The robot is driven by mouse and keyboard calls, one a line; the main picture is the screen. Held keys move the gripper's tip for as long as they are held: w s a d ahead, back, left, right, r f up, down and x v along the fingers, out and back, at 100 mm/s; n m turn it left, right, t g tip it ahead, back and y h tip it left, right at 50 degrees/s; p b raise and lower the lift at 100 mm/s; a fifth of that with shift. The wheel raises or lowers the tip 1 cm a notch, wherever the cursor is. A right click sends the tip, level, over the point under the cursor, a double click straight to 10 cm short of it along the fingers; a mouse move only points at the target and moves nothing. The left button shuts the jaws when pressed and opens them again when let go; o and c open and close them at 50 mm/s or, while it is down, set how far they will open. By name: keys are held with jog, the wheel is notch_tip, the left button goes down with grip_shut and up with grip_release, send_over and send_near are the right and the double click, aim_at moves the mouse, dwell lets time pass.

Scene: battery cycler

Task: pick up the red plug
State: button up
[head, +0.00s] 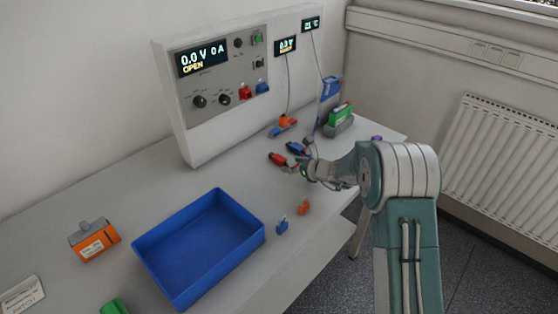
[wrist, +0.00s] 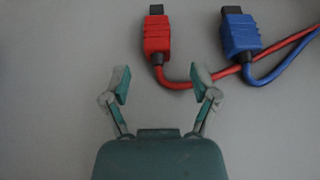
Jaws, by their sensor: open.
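The red plug (wrist: 157,38) lies on the bench in the wrist view, with a black tip at its far end and a red cable curving off to the right. In the head view the red plug (head: 278,159) lies to the left of my gripper. My gripper (wrist: 161,75) is open and empty, its two fingers spread apart. The red plug is beyond the fingertips, roughly in line with the gap between them. The blue plug (wrist: 240,33) lies to the right of the red plug, and also shows in the head view (head: 295,148).
A cycler panel (head: 216,75) with red and blue sockets stands at the back. A blue tray (head: 153,272) sits at the front, with an orange battery (head: 94,241) to its left. Small blue (head: 282,226) and orange (head: 304,207) pieces lie near the bench edge. A green block (head: 341,114) stands behind.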

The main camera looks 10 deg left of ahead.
aim_at(284, 163)
jog(key=shift+x, duration=1.6)
jog(key=shift+s+r, duration=0.1)
jog(key=shift+s, duration=0.05)
grip_shut()
jog(key=shift+r, duration=0.5)
notch_tip(284, 163, up, 3)
jog(key=shift+f, duration=0.2)
jog(key=s+d+r, duration=0.1)
jog(key=s+r, duration=0.8)
jog(key=s, duration=0.5)
jog(key=shift+d+r, duration=0.15)
jog(key=shift+r, duration=0.05)
jog(key=shift+w, duration=0.1)
